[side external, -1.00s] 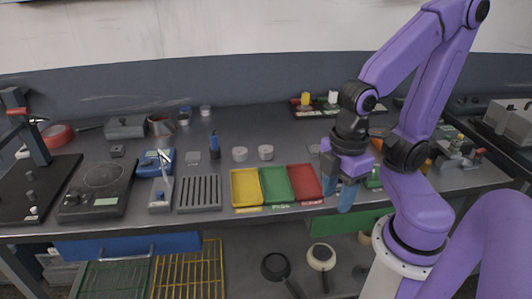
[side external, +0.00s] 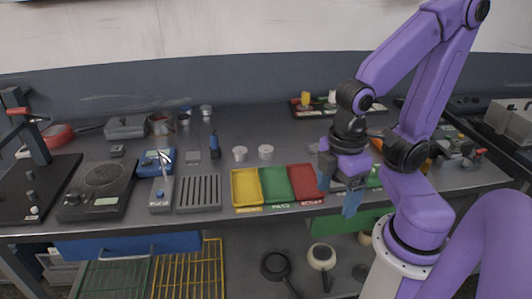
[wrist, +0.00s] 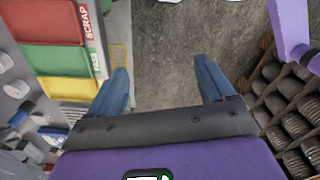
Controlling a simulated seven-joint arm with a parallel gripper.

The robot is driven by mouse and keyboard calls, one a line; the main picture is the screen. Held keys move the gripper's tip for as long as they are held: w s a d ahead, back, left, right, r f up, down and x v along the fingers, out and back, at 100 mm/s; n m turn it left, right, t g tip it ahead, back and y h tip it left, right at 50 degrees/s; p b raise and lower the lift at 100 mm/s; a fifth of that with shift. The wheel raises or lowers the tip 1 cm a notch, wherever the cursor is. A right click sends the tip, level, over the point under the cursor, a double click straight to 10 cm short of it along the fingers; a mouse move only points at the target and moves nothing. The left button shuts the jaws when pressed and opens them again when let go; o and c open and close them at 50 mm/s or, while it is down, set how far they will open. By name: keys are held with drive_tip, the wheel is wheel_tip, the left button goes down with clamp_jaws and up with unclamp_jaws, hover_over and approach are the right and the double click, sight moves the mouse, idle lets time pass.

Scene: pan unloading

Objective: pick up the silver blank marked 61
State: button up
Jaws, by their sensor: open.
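My gripper (side external: 352,198) has blue fingers and hangs at the front edge of the bench, just right of the red tray. In the wrist view my gripper (wrist: 162,84) is open, with nothing between its fingers and grey floor beneath them. Two round silver blanks, a left one (side external: 240,154) and a right one (side external: 265,152), stand on the bench behind the trays, well to the left of my gripper. Small silver round pieces (wrist: 17,89) also show at the left edge of the wrist view. No number is legible, so I cannot tell which is marked 61.
A yellow tray (side external: 233,188), a green tray (side external: 275,198) and a red SCRAP tray (side external: 306,196) line the front edge. A slotted grey rack (side external: 199,193) stands left of them. A blue-handled tool (side external: 214,146) stands behind. A dark crate (wrist: 272,92) of round pieces is at right.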

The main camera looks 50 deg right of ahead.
drive_tip(key=w+d+f+m+g+y, duration=0.2)
drive_tip(key=w+d+m+y, duration=0.2)
drive_tip(key=w+m, duration=0.6)
drive_tip(key=w+d+f+m+g+y, duration=0.1)
drive_tip(key=w+d+m+g+y, duration=0.2)
drive_tip(key=w+m, duration=0.6)
drive_tip(key=w+d+f+m+t+y, duration=0.1)
drive_tip(key=d+m+t, duration=0.3)
drive_tip(key=d, duration=0.5)
drive_tip(key=w+d+f+m+t+y, duration=0.1)
drive_tip(key=d+m+t, duration=0.3)
drive_tip(key=d+m, duration=0.4)
drive_tip(key=w+d+f+m+t+y, duration=0.1)
drive_tip(key=w+d+f+m+t, duration=0.1)
drive_tip(key=d+m+t, duration=0.3)
drive_tip(key=shift+w+d+f+m+y, duration=0.15)
drive_tip(key=shift+d+m, duration=0.25)
drive_tip(key=shift+d, duration=0.75)
drive_tip(key=shift+d+f+m+y, duration=0.15)
drive_tip(key=shift+d+m, duration=0.25)
drive_tip(key=shift+d, duration=0.75)
approach(268, 148)
drive_tip(key=x, duration=0.5)
drive_tip(key=shift+a+r, duration=0.1)
drive_tip(key=shift+a, duration=0.1)
drive_tip(key=shift+x, duration=2.85)
drive_tip(key=shift+d, duration=0.1)
drive_tip(key=c, duration=1.1)
